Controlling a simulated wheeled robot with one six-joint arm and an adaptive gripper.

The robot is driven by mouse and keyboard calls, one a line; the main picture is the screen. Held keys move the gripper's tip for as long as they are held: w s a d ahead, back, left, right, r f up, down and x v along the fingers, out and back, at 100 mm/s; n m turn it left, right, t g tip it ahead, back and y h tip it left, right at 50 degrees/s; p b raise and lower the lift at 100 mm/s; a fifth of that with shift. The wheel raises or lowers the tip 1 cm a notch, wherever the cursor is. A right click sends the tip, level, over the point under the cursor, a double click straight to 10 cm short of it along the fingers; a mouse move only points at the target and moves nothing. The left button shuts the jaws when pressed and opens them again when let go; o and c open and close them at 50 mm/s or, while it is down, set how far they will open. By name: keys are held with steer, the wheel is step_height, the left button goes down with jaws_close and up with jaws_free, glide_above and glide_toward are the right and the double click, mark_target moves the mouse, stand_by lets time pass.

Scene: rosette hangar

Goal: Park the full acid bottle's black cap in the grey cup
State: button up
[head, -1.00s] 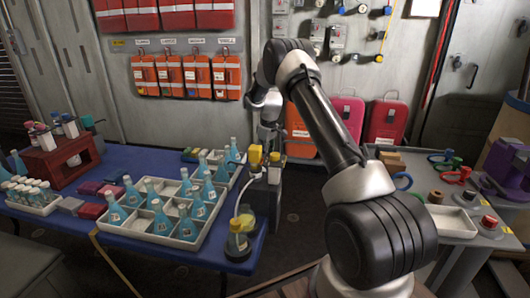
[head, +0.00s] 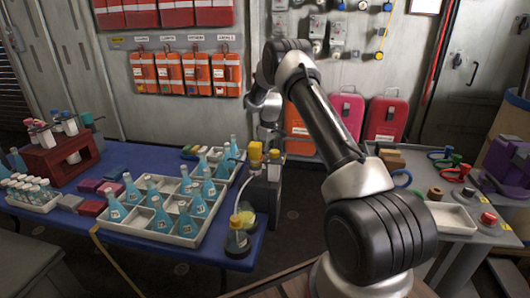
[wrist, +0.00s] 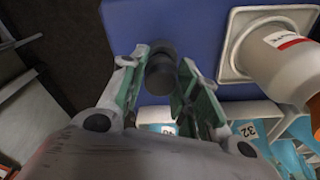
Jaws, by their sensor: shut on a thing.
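In the wrist view, my gripper (wrist: 165,82) has its green-padded fingers closed on a small black cylinder, which looks like the black cap (wrist: 161,66). Blue table surface shows beyond it. A white bottle (wrist: 280,50) with a red-marked label and an orange part at its lower end shows at the right, over a pale square tray (wrist: 234,62); I cannot tell whether it is the acid bottle. In the head view, my gripper (head: 270,140) is small and partly hidden near the table's back right corner. I cannot pick out the grey cup in either view.
The blue table (head: 135,160) holds a pale divided tray (head: 150,233) of blue flasks, a dark red rack (head: 58,155) and a dark-based flask (head: 238,240) near the front right corner. Yellow-topped items (head: 255,151) stand close to my gripper. A grey side table (head: 465,240) is at right.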

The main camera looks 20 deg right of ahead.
steer(key=shift+f, duration=0.3)
steer(key=shift+f, duration=0.1)
steer(key=shift+f, duration=0.3)
stand_by(0.5)
steer(key=o, duration=1.3)
steer(key=shift+c, duration=0.2)
steer(key=shift+r, duration=3)
